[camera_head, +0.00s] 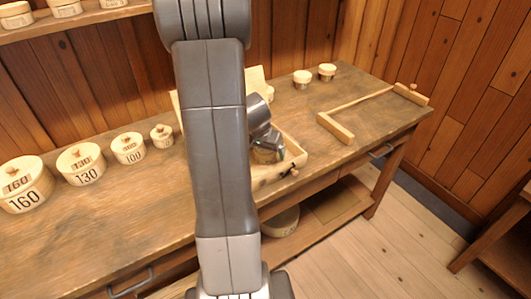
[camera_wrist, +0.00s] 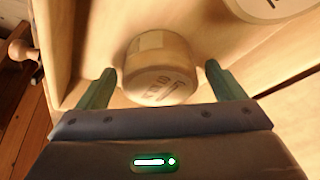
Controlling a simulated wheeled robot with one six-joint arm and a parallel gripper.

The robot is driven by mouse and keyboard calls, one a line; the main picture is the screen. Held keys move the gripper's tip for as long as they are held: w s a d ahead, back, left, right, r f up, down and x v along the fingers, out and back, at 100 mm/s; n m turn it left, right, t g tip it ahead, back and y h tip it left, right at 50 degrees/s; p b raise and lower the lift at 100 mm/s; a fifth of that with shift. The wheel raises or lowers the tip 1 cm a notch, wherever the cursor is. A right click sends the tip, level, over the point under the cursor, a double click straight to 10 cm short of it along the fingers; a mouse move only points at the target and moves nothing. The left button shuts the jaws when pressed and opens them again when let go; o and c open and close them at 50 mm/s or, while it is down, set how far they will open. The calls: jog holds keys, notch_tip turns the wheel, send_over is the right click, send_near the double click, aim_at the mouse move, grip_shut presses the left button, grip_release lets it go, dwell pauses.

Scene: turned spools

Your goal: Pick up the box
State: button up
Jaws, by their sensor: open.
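A small round wooden box (camera_wrist: 158,60) with dark printed marks, too blurred to read, is in the middle of the wrist view. It sits inside a shallow wooden tray (camera_wrist: 53,45). My gripper (camera_wrist: 162,86) is open, with one green finger on each side of the box and a visible gap at both sides. In the head view my arm covers much of the tray (camera_head: 297,158), and the box cannot be made out there. My gripper (camera_head: 267,153) shows partly behind the arm, over the tray.
Round boxes labelled 160 (camera_head: 25,190), 130 (camera_head: 82,168) and 100 (camera_head: 128,150) stand left on the workbench (camera_head: 110,225), beside a smaller one (camera_head: 161,137). Two small tubs (camera_head: 302,79) and a wooden frame piece (camera_head: 336,127) are at right. A pale round lid (camera_wrist: 272,6) shows in the wrist view.

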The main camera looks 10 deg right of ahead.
jog(key=shift+c, duration=0.4)
jog(key=c, duration=1)
jog(key=shift+r, duration=0.15)
